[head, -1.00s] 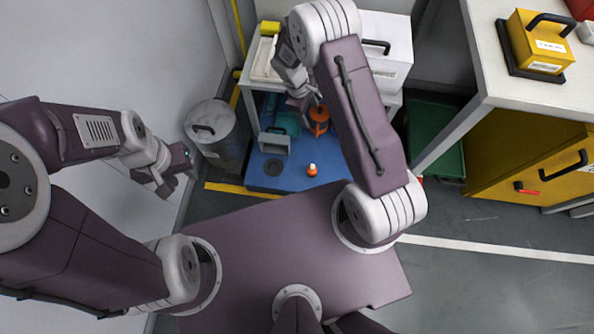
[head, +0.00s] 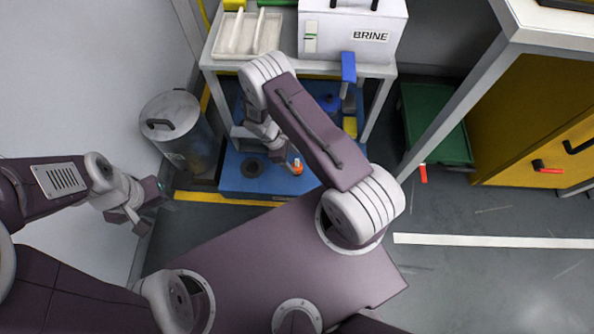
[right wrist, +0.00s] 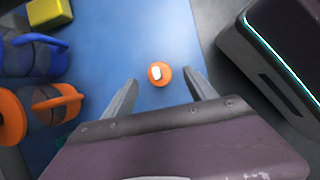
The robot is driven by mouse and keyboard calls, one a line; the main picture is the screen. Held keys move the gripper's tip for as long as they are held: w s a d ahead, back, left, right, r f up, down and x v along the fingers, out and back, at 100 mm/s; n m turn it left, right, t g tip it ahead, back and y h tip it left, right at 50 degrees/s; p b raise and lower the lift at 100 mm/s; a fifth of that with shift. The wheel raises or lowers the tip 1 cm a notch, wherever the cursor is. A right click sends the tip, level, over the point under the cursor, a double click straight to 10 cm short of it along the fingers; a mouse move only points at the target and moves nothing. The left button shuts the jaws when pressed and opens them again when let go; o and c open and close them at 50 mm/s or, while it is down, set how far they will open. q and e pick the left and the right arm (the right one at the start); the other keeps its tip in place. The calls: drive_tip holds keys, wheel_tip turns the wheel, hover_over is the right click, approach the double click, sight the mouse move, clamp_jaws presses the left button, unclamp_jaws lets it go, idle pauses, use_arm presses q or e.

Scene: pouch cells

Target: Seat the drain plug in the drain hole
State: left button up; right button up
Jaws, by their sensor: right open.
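The drain plug (head: 297,167) is a small orange piece with a white top, standing on the blue floor (head: 233,180) of the low bay under the bench. It also shows in the right wrist view (right wrist: 159,73), between the fingertips as seen from the wrist; I cannot tell the remaining height. My right gripper (right wrist: 160,79) is open and empty; in the head view it (head: 281,155) is beside the plug, partly covered by my arm. A dark round spot (head: 252,168) left of the plug looks like the drain hole. My left gripper (head: 144,208) hangs far left; its jaws are unclear.
Orange (right wrist: 58,102) and blue (right wrist: 30,55) fittings and a yellow block (right wrist: 48,11) stand left of the plug in the wrist view. The bench above carries a BRINE box (head: 352,36) and a white tray (head: 262,36). A metal bin (head: 180,130) stands left, a green tray (head: 436,125) right.

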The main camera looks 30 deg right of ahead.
sight(297, 166)
drive_tip(key=b+x, duration=0.4)
drive_tip(key=x, duration=0.1)
drive_tip(key=shift+w+f, duration=0.1)
drive_tip(key=shift+f, duration=0.1)
drive_tip(key=shift+r, duration=0.2)
clamp_jaws()
drive_tip(key=r+p, duration=0.2)
drive_tip(key=s+r+p, duration=0.1)
drive_tip(key=r+p, duration=0.1)
drive_tip(key=r, duration=0.1)
drive_tip(key=shift+d+r+p, duration=0.1)
drive_tip(key=shift+r+p, duration=0.2)
drive_tip(key=shift+p, duration=0.1)
drive_tip(key=s+d+r+p, duration=0.1)
drive_tip(key=s+r, duration=0.4)
drive_tip(key=s, duration=0.5)
drive_tip(key=shift+s+d+r+p, duration=0.2)
drive_tip(key=shift+d+p, duration=0.2)
drive_tip(key=shift+d, duration=0.2)
